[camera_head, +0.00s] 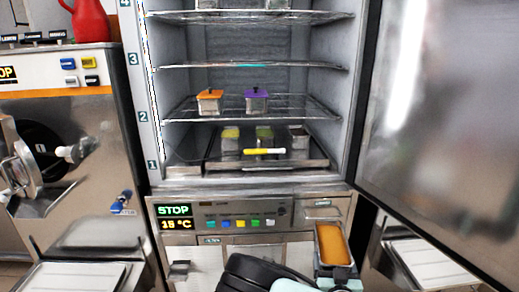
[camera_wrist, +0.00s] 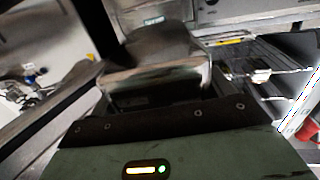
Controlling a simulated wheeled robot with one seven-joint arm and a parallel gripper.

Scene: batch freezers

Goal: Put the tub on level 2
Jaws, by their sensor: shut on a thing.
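A metal tub with orange contents (camera_head: 333,245) is held at the lower right of the head view, in front of the freezer and below its shelves. My gripper (camera_head: 336,272) is shut on its near end; my arm hides part of it. In the wrist view a grey metal tub wall (camera_wrist: 155,75) fills the middle, just beyond the gripper. The level 2 wire shelf (camera_head: 300,108) is beside the "2" label. On it stand a tub with an orange lid (camera_head: 209,94) and one with a purple lid (camera_head: 256,93); its right part is bare.
The freezer door (camera_head: 440,130) stands open on the right. Level 1 below holds several small tubs (camera_head: 264,137) and a yellow-handled item (camera_head: 264,151). A machine with a red jug (camera_head: 90,20) stands at left.

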